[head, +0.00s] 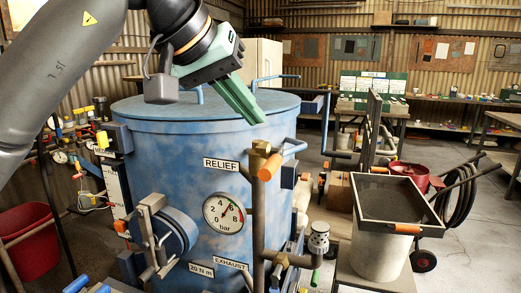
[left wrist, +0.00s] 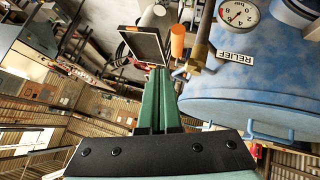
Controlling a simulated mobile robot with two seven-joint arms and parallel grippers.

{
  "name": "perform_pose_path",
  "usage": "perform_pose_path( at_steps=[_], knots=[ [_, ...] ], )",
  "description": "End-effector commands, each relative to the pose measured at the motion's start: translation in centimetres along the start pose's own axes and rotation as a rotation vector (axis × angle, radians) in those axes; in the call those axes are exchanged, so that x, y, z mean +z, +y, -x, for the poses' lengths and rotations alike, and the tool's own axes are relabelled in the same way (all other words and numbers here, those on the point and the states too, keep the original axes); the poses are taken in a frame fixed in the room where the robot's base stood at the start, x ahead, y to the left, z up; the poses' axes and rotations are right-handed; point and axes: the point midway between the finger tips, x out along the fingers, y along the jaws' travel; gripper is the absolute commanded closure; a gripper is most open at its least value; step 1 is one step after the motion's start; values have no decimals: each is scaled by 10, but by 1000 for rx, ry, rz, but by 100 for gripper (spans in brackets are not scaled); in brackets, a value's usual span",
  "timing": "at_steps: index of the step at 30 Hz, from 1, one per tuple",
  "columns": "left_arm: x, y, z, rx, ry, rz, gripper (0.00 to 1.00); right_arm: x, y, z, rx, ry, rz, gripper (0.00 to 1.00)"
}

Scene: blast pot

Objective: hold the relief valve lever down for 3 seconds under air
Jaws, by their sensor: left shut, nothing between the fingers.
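The relief valve (head: 259,148) is a brass fitting on an upright pipe at the blue pot's (head: 165,190) front, beside the RELIEF label (head: 221,164). An orange grip (head: 270,167) sticks out at the valve, and a blue bar (head: 293,147) reaches right from it. In the left wrist view the orange grip (left wrist: 177,42) and brass valve (left wrist: 201,52) lie beyond the fingertips. My left gripper (head: 254,114) is shut and empty, its green fingers pointing down-right above the valve, apart from it in the wrist view. My right gripper is not in view.
The pressure gauge (head: 224,213) has its needle between 4 and 6 bar. A sieve tray (head: 388,203) on a pale bucket (head: 379,252) stands at right. The EXHAUST label (head: 230,263) and piping lie below the valve. Open floor (head: 455,262) shows at far right.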

Motion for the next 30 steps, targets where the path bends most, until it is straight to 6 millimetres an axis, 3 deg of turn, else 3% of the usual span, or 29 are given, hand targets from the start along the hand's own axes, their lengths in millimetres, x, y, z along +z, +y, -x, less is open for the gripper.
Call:
perform_pose_path(
  at_steps=[3,6,18,23,30],
  knots=[
    [-10,-8,21,-82,51,-59,100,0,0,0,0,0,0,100],
    [-14,-11,30,-117,69,-83,100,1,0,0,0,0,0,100],
    [-15,-12,31,-126,73,-90,100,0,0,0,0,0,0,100],
    [-16,-13,18,-125,70,-90,100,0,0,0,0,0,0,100],
    [-19,-19,-29,-124,67,-89,100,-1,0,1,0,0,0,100]
  ],
)
